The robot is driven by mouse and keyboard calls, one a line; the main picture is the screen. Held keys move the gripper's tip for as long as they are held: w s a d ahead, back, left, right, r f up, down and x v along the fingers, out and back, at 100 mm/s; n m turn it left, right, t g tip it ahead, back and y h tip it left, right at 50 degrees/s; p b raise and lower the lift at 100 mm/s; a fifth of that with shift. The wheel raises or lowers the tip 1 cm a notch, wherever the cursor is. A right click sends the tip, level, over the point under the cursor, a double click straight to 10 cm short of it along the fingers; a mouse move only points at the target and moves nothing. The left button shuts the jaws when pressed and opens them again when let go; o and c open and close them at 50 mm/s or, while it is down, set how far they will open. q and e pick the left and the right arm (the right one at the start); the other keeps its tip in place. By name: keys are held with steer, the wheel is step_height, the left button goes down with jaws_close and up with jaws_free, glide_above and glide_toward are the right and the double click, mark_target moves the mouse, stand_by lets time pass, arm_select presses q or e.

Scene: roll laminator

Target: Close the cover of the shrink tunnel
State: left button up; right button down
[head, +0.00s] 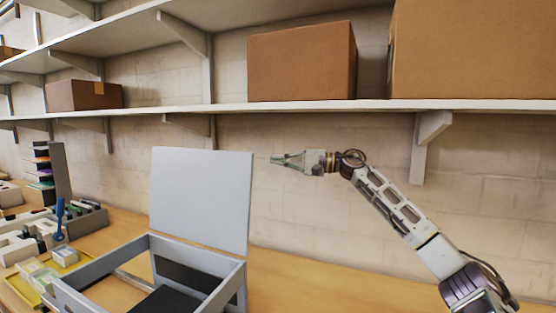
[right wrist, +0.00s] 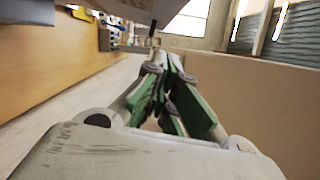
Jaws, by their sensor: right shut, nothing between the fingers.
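The cover (head: 202,196) is a flat pale grey panel. It stands raised, nearly upright, at the back of a grey open frame (head: 232,283), which I take as the shrink tunnel, on the wooden table. My right gripper (head: 275,159) is shut and empty, near the upper right edge of the cover and level with its top part. Whether it touches the cover I cannot tell. In the right wrist view the fingers (right wrist: 160,62) with green pads are together. My left gripper is not in view.
A shelf (head: 230,107) with cardboard boxes (head: 302,62) runs along the brick wall above my right arm. Small items, a blue-handled tool (head: 60,215) and a yellow tray (head: 47,291) crowd the table's left side. The table (head: 330,292) right of the frame is clear.

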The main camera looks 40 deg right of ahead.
mark_target(245, 158)
steer(key=w+a+p, duration=0.1)
steer(key=a+p, duration=0.1)
steer(key=a, duration=0.1)
steer(key=w+a+p, duration=0.1)
steer(key=w+a, duration=0.1)
steer(key=a, duration=0.1)
steer(key=w+a+r+p, duration=0.1)
steer(key=a+p, duration=0.1)
steer(key=a, duration=0.1)
steer(key=shift+w+a+p, duration=0.15)
steer(key=shift+a+p, duration=0.1)
steer(key=shift+p, duration=0.05)
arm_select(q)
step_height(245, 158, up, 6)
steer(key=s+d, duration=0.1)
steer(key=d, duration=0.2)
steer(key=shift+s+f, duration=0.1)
arm_select(e)
steer(key=shift+a, duration=0.1)
stand_by(0.3)
